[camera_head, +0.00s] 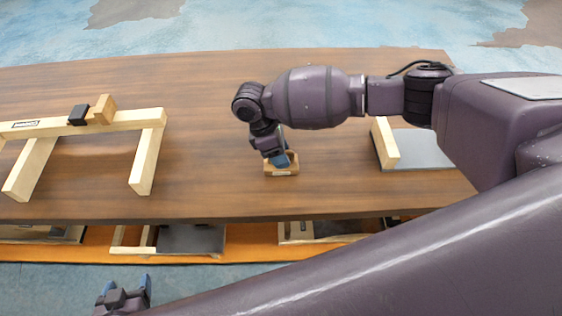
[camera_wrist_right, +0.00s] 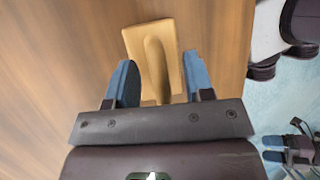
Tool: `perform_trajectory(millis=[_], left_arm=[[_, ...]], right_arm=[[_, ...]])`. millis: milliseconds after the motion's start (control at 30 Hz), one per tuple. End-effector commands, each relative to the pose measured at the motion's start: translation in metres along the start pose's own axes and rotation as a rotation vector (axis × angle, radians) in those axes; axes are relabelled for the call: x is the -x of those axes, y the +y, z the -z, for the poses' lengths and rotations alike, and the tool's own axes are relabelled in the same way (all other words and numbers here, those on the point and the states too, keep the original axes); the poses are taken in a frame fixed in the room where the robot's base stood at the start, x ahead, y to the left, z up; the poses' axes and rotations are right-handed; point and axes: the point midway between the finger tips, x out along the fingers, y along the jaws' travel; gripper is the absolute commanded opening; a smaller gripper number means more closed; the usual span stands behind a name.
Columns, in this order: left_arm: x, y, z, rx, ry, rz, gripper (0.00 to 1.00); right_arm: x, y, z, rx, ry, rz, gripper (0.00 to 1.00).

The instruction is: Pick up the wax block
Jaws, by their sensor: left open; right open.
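A tan block with a long rounded feature along its middle, which I take for the wax block, lies on the brown table (camera_head: 200,90) under my right gripper (camera_head: 278,158). In the head view the block (camera_head: 282,171) is partly covered by the blue fingers. In the right wrist view the block (camera_wrist_right: 139,38) reaches between the two open blue fingers of the right gripper (camera_wrist_right: 160,66); contact cannot be told. My left gripper (camera_head: 126,284) is open and empty, low in front of the table; it also shows in the right wrist view (camera_wrist_right: 288,150).
A wooden frame (camera_head: 140,120) stands at the left of the table, with a black block (camera_head: 78,115) and a wooden block (camera_head: 103,109) on it. A grey panel with a wooden bar (camera_head: 385,143) lies to the right.

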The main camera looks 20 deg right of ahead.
Motion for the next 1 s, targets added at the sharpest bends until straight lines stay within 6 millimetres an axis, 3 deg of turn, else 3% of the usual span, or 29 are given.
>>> perform_trajectory(millis=[133, 400, 467, 867, 1000], left_arm=[[0.0001, 0.0000, 0.0000, 0.000, 0.000, 0.000, 0.72], [0.0000, -0.0001, -0.0003, 0.000, 0.000, 0.000, 0.72], [0.0000, -0.0002, -0.0004, 0.000, 0.000, 0.000, 0.72], [0.0000, -0.0006, -0.0003, -0.002, 0.000, 0.000, 0.72], [0.0009, -0.0008, 0.0021, -0.002, 0.002, 0.000, 0.72]], right_arm=[[0.0006, 0.0002, -0.0002, 0.000, 0.000, -0.001, 0.48], [0.0008, 0.0002, -0.0002, 0.000, 0.000, -0.001, 0.07], [0.0008, 0.0002, -0.0002, 0.000, 0.000, -0.001, 0.00], [0.0007, -0.0002, -0.0006, 0.000, -0.001, 0.001, 0.00], [0.0098, -0.0019, -0.0041, 0.001, 0.000, 0.000, 0.00]])
